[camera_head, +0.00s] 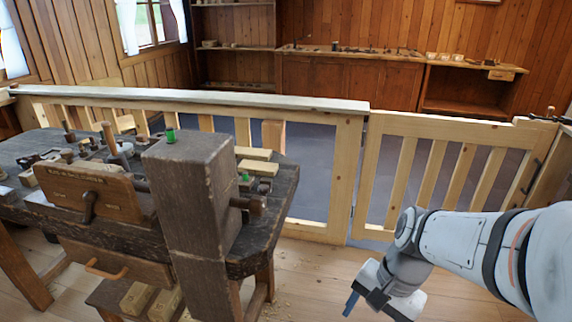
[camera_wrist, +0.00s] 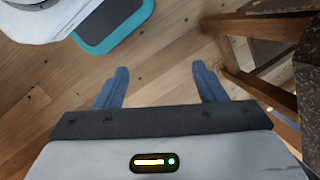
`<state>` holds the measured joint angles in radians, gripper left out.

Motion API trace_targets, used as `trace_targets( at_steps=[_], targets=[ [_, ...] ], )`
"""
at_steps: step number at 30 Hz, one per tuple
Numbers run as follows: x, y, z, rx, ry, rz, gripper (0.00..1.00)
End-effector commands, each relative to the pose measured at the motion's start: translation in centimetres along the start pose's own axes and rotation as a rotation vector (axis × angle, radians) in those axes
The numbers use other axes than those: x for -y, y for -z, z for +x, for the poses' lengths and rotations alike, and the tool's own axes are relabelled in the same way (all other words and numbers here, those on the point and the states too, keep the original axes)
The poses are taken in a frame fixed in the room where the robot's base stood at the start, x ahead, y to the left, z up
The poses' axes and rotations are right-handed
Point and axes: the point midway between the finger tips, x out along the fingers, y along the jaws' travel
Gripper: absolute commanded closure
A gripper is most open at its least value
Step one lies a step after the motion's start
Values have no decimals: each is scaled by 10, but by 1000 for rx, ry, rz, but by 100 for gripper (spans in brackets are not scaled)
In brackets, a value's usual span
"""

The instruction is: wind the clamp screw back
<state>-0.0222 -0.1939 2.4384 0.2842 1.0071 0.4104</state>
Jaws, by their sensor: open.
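A dark wooden workbench (camera_head: 264,212) stands at the left of the head view. A thick upright wooden block (camera_head: 190,190) rises at its front. A round wooden screw-like piece (camera_head: 254,205) sticks out from the block's right side. A dark knob (camera_head: 89,207) sits on the brown board at the bench's front left. I cannot tell for sure which is the clamp screw. My gripper (camera_head: 352,302) hangs low, right of the bench and well apart from it. In the wrist view my gripper (camera_wrist: 160,80) is open, with its blue fingers spread over bare floor and nothing between them.
A pale wooden railing (camera_head: 345,175) with a gate (camera_head: 440,165) runs behind the bench. Small tools and yellow blocks (camera_head: 258,167) lie on the bench top. Bench legs (camera_wrist: 262,92) show at the right of the wrist view. The floor between gripper and bench looks clear.

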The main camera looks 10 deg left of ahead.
Motion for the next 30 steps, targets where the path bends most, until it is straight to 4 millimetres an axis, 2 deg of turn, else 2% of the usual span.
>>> trace_targets(
  at_steps=[1,5,9,14,18,22,27,28,30],
  targets=[
    [19,-8,-16,103,17,163,36],
    [65,-23,-28,366,28,619,36],
    [117,-30,-43,655,-40,1101,36],
    [175,-24,-60,988,-219,1627,36],
    [219,-7,-68,1273,-457,2033,36],
    [246,13,-68,1496,-692,2304,36],
    [262,34,-62,1683,-919,2483,36],
    [263,36,-61,-1673,929,-2458,36],
    [266,39,-59,-1651,941,-2404,36]
  ],
)
